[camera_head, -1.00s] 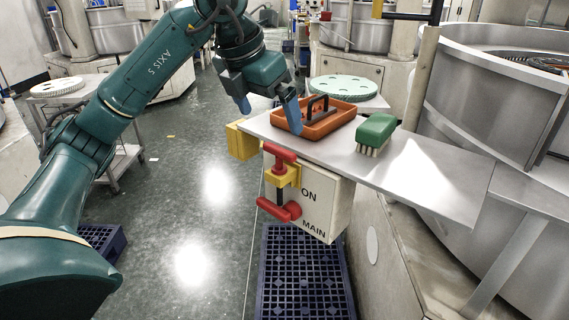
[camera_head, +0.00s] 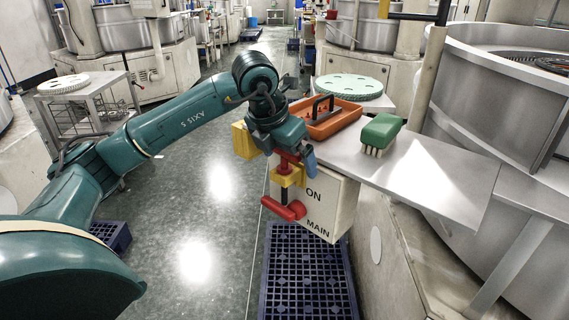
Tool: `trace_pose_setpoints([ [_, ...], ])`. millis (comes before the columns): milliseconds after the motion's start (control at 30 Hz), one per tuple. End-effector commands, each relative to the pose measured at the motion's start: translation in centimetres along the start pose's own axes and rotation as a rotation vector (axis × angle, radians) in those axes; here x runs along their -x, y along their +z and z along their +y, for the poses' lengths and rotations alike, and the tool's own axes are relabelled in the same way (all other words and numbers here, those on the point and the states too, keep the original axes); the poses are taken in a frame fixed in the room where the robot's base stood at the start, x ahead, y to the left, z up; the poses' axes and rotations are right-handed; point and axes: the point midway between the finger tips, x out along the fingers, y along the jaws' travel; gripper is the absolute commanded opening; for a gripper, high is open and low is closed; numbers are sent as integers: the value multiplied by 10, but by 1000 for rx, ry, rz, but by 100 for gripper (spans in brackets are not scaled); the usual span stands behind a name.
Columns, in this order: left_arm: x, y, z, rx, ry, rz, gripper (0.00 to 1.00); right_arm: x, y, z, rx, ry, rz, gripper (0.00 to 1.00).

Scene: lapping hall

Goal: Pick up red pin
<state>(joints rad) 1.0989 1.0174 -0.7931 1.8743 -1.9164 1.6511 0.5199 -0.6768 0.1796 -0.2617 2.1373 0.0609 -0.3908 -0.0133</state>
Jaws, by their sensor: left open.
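The red pin (camera_head: 287,165) stands upright in a yellow bracket (camera_head: 290,178) on the front of a pale switch box (camera_head: 326,206) marked "ON" and "MAIN". My left gripper (camera_head: 291,163) is over the top of the pin, pointing down and open. One blue finger shows at the pin's right side; the other finger is hidden. The gripper body covers much of the pin's crossbar. I cannot tell whether the fingers touch it. A red lever handle (camera_head: 284,210) with a black shaft sits below the bracket. My right gripper is not in view.
Above the box a grey shelf (camera_head: 440,182) holds an orange tray (camera_head: 345,115) with a black handle and a green brush (camera_head: 381,130). A yellow block (camera_head: 243,140) is left of the shelf. A dark blue crate-like grid (camera_head: 308,275) lies on the floor below.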

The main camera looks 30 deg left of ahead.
Motion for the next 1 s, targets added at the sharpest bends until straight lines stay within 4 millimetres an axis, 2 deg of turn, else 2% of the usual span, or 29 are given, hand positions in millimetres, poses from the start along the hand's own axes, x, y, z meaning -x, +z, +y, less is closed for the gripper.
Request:
trace_pose_setpoints([
  [167, 0, 0, 0, 0, 0, 0, 97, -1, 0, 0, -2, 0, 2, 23],
  [767, 0, 0, 0, 0, -1, -1, 47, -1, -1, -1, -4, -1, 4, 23],
  [1000, 1, 1, 0, 0, -1, -2, 46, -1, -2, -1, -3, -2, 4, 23],
])
